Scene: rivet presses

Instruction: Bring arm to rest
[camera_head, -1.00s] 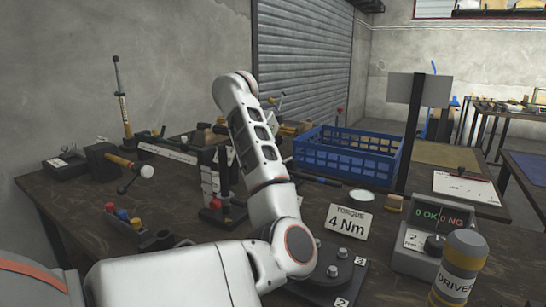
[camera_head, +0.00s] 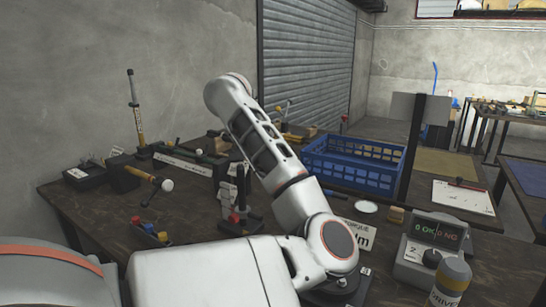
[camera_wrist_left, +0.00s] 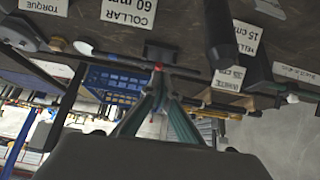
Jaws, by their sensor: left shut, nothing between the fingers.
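My left arm (camera_head: 280,165) reaches across the bench in the head view, its forearm slanting up and to the left. Its gripper is hidden there. In the left wrist view my left gripper (camera_wrist_left: 160,78) shows with its two green-grey fingers converging at the tips, shut and empty. The bench shows at the top of that view, with labels and tools on it, so the picture looks upside down. I cannot tell the exact gap between the fingers and the bench items. My right gripper is in neither view.
A blue crate (camera_head: 352,165) stands behind the forearm. A torque sign (camera_head: 362,235), a counter box (camera_head: 432,240) and a driver (camera_head: 451,283) stand right of the elbow. Lever presses (camera_head: 136,105) and small tools crowd the bench's left. A dark post (camera_head: 409,150) rises beside the crate.

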